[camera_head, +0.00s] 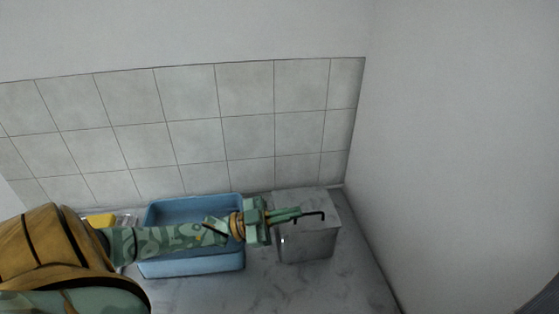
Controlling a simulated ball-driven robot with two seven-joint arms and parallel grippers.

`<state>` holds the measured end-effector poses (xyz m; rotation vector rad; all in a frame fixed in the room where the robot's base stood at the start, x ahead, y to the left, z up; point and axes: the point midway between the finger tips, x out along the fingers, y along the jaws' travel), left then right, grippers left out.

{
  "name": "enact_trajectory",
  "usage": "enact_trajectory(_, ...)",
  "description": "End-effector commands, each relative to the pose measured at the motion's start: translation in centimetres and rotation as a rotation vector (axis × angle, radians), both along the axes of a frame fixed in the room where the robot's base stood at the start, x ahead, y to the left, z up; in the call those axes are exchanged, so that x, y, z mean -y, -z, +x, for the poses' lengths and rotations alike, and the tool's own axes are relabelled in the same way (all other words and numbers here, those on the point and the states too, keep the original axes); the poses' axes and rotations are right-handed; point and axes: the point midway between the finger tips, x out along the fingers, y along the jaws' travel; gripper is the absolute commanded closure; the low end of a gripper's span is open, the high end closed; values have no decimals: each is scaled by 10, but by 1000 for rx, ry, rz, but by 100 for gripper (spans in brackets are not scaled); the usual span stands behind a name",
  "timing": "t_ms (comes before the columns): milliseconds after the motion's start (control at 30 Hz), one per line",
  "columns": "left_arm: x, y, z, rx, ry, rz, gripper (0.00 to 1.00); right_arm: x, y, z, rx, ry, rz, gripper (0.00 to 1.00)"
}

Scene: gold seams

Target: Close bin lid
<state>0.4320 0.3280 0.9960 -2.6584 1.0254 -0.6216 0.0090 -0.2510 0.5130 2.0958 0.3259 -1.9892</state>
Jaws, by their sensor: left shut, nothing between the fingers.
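The bin (310,246) is a grey, box-shaped container on the counter, near the right wall. Its light grey top, which looks like the lid (310,198), appears to lie flat or nearly flat; I cannot tell whether it is fully down. My left gripper (322,215) reaches in from the left and is shut and empty. Its thin fingertips overlap the front part of the bin's top in the picture; I cannot tell whether they touch it. The gripper and wrist hide part of the bin's front left edge. My right gripper is not in view.
A blue tub (195,266) stands left of the bin, with my left forearm across it. A yellow item (101,220) lies by a clear container at the far left. A tiled wall (190,120) is behind. Bare marble counter (300,288) lies in front of the bin.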

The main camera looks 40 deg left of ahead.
Motion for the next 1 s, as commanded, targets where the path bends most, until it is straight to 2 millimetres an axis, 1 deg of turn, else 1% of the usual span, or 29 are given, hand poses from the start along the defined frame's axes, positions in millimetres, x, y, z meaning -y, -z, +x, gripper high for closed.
enact_trajectory(33, 0, -11, 0, 4, 2, -1, 100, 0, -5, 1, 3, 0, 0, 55)
enact_trajectory(133, 0, -35, -1, 9, 3, 0, 100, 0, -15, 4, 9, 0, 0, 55)
enact_trajectory(167, 5, -40, -7, 5, 4, -2, 100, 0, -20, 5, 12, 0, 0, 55)
enact_trajectory(400, 33, -97, -44, 6, 5, -4, 100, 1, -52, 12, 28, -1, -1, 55)
enact_trajectory(500, 49, -105, -66, 2, 4, -7, 100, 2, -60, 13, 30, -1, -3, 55)
enact_trajectory(600, 63, -114, -83, 4, 3, -7, 100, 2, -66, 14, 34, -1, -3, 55)
enact_trajectory(700, 73, -121, -97, 4, 2, -5, 100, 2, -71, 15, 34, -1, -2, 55)
enact_trajectory(833, 81, -125, -107, 5, 1, -3, 100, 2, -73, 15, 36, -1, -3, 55)
enact_trajectory(1000, 85, -127, -112, 7, 1, -3, 100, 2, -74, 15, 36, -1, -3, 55)
